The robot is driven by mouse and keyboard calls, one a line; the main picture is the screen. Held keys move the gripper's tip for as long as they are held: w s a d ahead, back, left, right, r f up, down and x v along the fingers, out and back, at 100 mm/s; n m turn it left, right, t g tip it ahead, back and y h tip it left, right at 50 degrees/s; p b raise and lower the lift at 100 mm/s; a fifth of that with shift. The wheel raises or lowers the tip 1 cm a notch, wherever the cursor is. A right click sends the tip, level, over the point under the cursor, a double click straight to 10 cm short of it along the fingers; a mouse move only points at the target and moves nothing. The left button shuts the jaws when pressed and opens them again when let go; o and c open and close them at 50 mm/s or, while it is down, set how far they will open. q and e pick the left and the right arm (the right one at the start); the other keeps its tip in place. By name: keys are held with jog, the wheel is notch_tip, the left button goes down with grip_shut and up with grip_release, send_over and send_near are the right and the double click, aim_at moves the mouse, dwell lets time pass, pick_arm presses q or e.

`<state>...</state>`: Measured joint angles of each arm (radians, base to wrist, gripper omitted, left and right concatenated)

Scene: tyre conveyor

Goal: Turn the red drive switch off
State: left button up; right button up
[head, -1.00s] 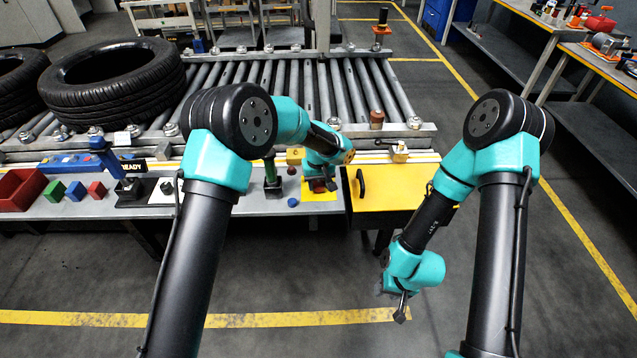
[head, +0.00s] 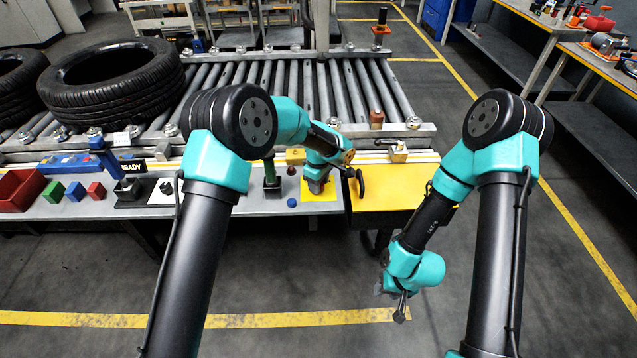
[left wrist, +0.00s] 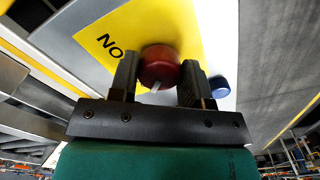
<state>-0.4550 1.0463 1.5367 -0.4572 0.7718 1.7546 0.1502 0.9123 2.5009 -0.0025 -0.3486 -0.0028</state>
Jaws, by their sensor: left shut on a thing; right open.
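The red drive switch (left wrist: 159,66) shows in the left wrist view as a round red knob with a pale pointer mark, on a yellow plate (left wrist: 190,25) with dark letters, of which "NO" is readable. My left gripper (left wrist: 158,75) has its two fingers shut on the knob, one on each side. In the head view my left gripper (head: 317,187) is over the yellow plate (head: 318,195) and hides the knob. My right gripper (head: 402,298) is open and empty, low in front of the bench and over the floor.
A blue button (head: 292,202) sits left of the yellow plate, and it also shows in the left wrist view (left wrist: 219,87). A yellow panel with a black handle (head: 360,183) is to the right. The roller conveyor (head: 270,95) bears tyres (head: 112,85) behind. Coloured blocks (head: 76,190) and a red bin (head: 20,190) lie left.

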dwell(0.3)
pick_arm(q)
jog(key=o, duration=0.9)
jog(key=shift+r, duration=0.15)
notch_tip(320, 180, up, 17)
jog(key=shift+r, duration=0.1)
dwell(0.3)
